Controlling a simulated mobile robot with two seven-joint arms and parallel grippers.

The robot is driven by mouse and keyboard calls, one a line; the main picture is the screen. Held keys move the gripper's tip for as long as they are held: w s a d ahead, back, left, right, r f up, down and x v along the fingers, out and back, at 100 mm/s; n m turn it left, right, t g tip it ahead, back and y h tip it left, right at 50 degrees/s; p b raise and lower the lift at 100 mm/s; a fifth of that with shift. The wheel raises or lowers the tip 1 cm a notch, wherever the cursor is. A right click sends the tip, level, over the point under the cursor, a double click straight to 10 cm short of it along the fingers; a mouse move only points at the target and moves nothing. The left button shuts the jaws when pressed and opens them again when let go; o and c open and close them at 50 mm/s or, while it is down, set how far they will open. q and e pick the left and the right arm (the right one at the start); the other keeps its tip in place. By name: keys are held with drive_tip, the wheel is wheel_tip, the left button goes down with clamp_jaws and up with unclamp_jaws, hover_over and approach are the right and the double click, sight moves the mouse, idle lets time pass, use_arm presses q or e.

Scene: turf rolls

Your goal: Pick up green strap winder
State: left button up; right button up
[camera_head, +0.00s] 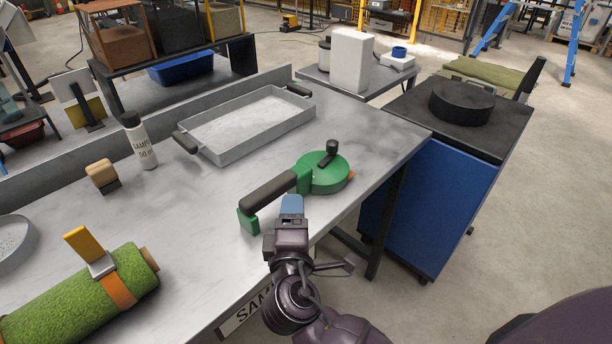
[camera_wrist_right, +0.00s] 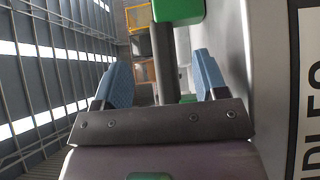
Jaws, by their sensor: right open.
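The green strap winder (camera_head: 323,174) lies on the grey table near its front edge. It has a round green body with a black knob, a long dark handle (camera_head: 268,191) and a green end block (camera_head: 247,222). My right gripper (camera_head: 291,204) has blue fingertips and is just in front of the handle, on the near side. In the right wrist view the gripper (camera_wrist_right: 162,72) is open, and part of the winder's dark handle (camera_wrist_right: 165,55) shows in line with the gap between the fingers. I cannot tell whether it lies between them. My left gripper is out of view.
A grey tray (camera_head: 224,155) with black handles lies behind the winder. A white bottle (camera_head: 141,144), a wooden-topped block (camera_head: 101,175) and a strapped turf roll (camera_head: 75,300) are to the left. A blue-sided cart (camera_head: 428,205) stands to the right.

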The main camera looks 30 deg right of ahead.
sight(292, 184)
drive_tip(key=shift+x, duration=3.9)
drive_tip(key=shift+a, duration=0.2)
clamp_jaws()
